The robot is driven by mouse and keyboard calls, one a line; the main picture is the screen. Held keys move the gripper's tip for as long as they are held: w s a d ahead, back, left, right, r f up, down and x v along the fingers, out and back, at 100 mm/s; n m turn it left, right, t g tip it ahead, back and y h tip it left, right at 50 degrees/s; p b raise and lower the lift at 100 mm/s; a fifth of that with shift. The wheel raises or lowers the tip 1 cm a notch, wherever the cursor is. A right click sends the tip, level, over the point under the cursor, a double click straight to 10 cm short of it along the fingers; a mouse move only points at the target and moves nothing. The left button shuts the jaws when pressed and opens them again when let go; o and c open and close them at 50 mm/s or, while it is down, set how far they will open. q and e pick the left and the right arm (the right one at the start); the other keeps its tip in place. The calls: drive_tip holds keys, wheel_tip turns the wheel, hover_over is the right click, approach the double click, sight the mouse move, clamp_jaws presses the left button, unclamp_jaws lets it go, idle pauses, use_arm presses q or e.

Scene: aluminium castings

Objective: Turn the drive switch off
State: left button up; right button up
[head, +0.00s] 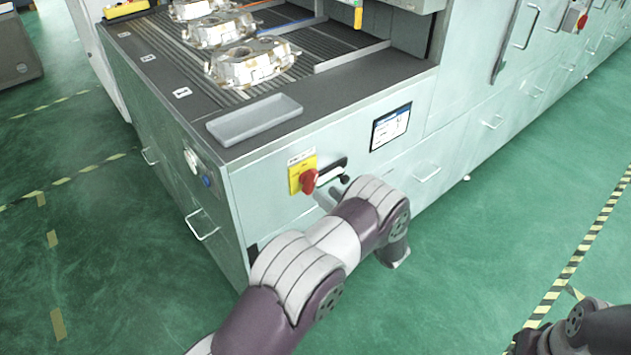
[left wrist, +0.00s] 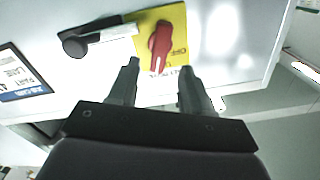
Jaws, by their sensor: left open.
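The drive switch is a red rotary knob (head: 309,181) on a yellow plate (head: 296,178) on the cabinet's front panel. In the left wrist view the red knob (left wrist: 160,46) sits on the yellow plate (left wrist: 177,18), its grip almost upright in the picture and slightly tilted. My left gripper (left wrist: 158,72) is open; its two fingers point at the panel, either side of the knob's line. The knob appears just beyond the fingertips, and I see no contact. In the head view my left wrist hides most of this gripper. My right gripper is out of view.
A black handle (left wrist: 74,46) with a white label sits beside the plate. A display (head: 391,127) is on the same panel. Above are a grey tray (head: 254,118) and several castings (head: 251,65). The green floor (head: 470,250) in front is clear.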

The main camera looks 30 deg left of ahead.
sight(315, 184)
use_arm(q)
drive_tip(key=x, duration=0.6)
drive_tip(key=shift+p, duration=0.35)
clamp_jaws()
drive_tip(key=shift+m, duration=0.3)
drive_tip(key=shift+m+b, duration=0.35)
drive_tip(key=shift+m, duration=0.55)
drive_tip(key=m, duration=0.3)
drive_tip(key=shift+w+m, duration=0.1)
drive_tip(key=shift+m, duration=0.3)
drive_tip(key=m, duration=0.3)
drive_tip(key=shift+d+f, duration=0.1)
drive_tip(key=shift+f, duration=0.05)
drive_tip(key=shift+f+m, duration=0.1)
drive_tip(key=shift+m, duration=2)
